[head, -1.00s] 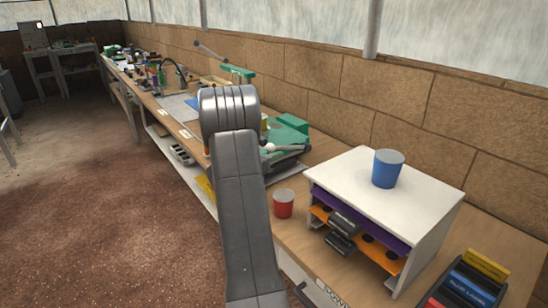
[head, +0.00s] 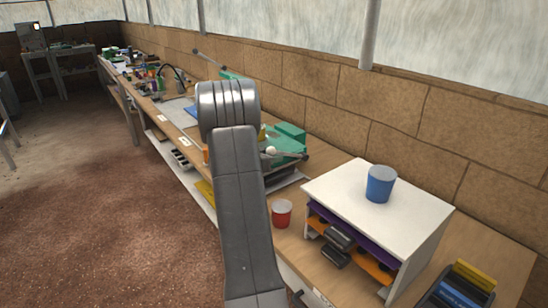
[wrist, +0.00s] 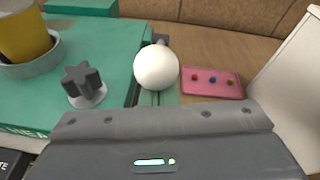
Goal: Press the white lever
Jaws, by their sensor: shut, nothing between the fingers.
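The white lever shows as a round white knob (wrist: 156,67) in the wrist view, standing at the right side of a green machine (wrist: 110,35). The knob also shows in the head view (head: 269,152), just right of my arm. My gripper (wrist: 160,125) fills the bottom of the wrist view as a broad grey body, just on the near side of the knob. It is shut and empty. It hides the lower part of the lever, and I cannot tell whether it touches the knob. In the head view my arm hides the gripper.
A grey star knob (wrist: 83,83) and a yellow cup (wrist: 25,36) are on the green machine. A pink plate (wrist: 212,82) with coloured dots lies right of the lever. A red cup (head: 282,213) and a white shelf (head: 375,205) bearing a blue cup (head: 380,183) stand nearer on the bench.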

